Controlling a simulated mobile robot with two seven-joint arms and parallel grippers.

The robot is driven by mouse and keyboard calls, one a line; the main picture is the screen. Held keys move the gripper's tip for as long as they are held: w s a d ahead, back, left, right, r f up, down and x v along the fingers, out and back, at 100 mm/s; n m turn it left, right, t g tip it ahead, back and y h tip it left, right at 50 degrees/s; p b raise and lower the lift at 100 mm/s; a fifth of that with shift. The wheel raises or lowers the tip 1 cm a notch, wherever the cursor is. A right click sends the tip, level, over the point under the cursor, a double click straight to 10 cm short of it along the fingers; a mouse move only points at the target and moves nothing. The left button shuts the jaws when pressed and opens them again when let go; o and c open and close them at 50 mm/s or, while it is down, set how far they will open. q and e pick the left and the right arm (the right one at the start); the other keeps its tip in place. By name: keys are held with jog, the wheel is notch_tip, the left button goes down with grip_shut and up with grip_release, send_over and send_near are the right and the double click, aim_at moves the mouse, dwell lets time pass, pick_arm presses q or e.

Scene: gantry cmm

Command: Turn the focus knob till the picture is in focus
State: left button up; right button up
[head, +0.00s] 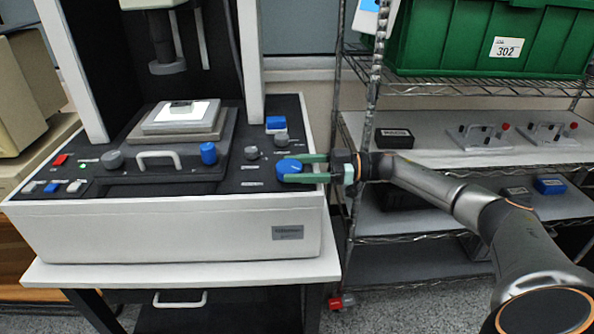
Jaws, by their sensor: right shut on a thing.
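The measuring machine (150,230) is a white body with a black control deck, standing on a white table. A blue round knob (289,167) is at the right end of the deck. My right gripper (292,168) has green fingers on either side of this knob and is shut on it, coming in from the right. Another blue knob (208,153) stands upright left of it. A white square piece (183,112) lies on the stage under the lens column (166,62). No focus picture or screen shows. Which knob is labelled focus is too small to read. My left gripper is not in view.
Grey knobs (252,153) and a blue button (276,122) sit close to the gripped knob. A wire shelf (460,155) with a green crate (490,40) stands on the right, behind my right arm. A beige device (30,90) stands at the far left.

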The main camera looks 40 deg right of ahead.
jog(key=o, duration=1.3)
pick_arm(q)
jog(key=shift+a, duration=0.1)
pick_arm(e)
jog(key=shift+s+d, duration=0.2)
jog(key=shift+d, duration=0.15)
pick_arm(q)
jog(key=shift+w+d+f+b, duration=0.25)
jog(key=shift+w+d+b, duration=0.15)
jog(key=shift+b, duration=0.4)
pick_arm(e)
jog(key=shift+v, duration=5.8)
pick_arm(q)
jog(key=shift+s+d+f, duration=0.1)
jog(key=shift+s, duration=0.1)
pick_arm(e)
jog(key=shift+d, duration=0.1)
